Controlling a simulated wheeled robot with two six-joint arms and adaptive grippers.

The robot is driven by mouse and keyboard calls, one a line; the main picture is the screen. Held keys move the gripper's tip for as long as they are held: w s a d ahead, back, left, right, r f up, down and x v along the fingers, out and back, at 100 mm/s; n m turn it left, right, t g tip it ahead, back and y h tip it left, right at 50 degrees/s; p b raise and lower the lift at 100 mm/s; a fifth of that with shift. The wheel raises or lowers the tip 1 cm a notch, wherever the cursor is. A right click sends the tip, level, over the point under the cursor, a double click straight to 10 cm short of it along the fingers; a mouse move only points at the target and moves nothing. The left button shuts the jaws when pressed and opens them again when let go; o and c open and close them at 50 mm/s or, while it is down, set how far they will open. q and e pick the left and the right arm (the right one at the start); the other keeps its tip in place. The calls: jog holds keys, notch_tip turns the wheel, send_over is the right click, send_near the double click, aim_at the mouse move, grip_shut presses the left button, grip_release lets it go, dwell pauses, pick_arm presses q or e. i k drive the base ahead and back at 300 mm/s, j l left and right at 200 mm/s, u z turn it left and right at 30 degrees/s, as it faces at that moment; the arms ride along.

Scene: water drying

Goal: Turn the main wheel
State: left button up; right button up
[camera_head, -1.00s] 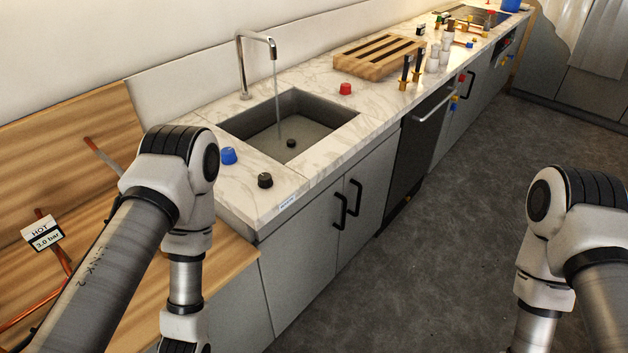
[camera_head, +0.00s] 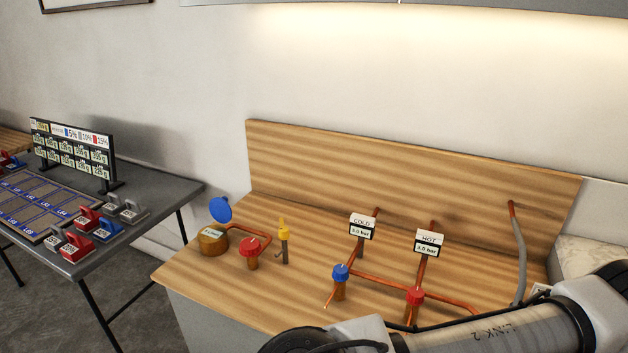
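Several valve handles sit on the wooden bench (camera_head: 430,285); no label marks one as the main wheel. At its left end a brass round body (camera_head: 213,241) has a raised blue disc (camera_head: 220,209) behind it. To its right are a red handle (camera_head: 250,245) on a brass valve and an upright yellow-topped fitting (camera_head: 284,226). Further right, copper pipes carry a blue handle (camera_head: 341,272) and a red handle (camera_head: 414,297). Signs read COLD 3.0 bar (camera_head: 362,227) and HOT 3.0 bar (camera_head: 430,242). Neither gripper shows; one arm's links cross the lower right.
A dark table (camera_head: 165,196) at the left holds a blue-marked board (camera_head: 35,207), several red, blue and grey blocks, and a price-like display board (camera_head: 75,150). A gap with floor separates it from the bench. A grey pipe (camera_head: 519,262) rises at the bench's right.

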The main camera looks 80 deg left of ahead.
aim_at(250, 247)
jog(key=u, duration=3.1)
